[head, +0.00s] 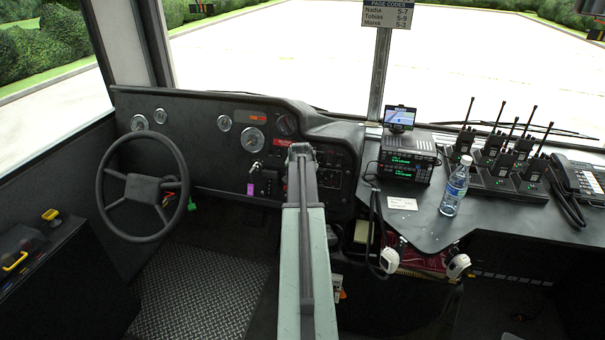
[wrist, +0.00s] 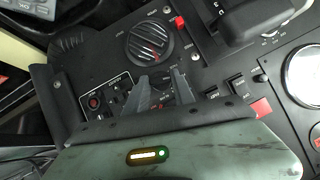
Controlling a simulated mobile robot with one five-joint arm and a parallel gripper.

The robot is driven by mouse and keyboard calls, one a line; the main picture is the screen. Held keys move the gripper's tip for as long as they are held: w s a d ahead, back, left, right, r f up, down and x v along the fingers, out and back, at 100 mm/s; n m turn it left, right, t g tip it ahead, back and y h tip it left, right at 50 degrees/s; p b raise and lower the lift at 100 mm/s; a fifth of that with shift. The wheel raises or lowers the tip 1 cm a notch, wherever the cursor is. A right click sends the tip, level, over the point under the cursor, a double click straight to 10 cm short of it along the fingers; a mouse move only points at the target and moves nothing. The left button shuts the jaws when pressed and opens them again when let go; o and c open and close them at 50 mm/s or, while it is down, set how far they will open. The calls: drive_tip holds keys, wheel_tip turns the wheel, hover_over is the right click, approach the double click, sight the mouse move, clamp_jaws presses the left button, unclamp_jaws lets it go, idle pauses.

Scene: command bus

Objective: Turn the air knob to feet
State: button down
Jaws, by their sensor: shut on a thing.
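In the wrist view my gripper (wrist: 163,78) reaches onto the black dashboard panel with its two grey fingers on either side of a small dark knob. The fingers are shut on this knob, which appears to be the air knob (wrist: 161,84). The fingers hide most of it, so its pointer and the feet mark cannot be read. In the head view my raised arm stands in front of the panel and hides the gripper and the knob.
A round air vent (wrist: 150,43) lies just beyond the fingers. A small panel with a red knob (wrist: 95,102) is to the left, and rocker switches (wrist: 239,86) are to the right. The steering wheel (head: 143,188) and a bottle (head: 454,186) stand well apart.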

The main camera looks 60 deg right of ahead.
drive_tip(key=shift+s+a+f, duration=0.1)
idle(0.3)
drive_tip(key=c, duration=1.3)
unclamp_jaws()
drive_tip(key=shift+c, duration=0.2)
drive_tip(key=p+v, duration=0.6)
drive_tip(key=v, duration=0.1)
drive_tip(key=shift+r, duration=0.35)
drive_tip(key=shift+s+a, duration=0.1)
drive_tip(key=shift+a, duration=0.05)
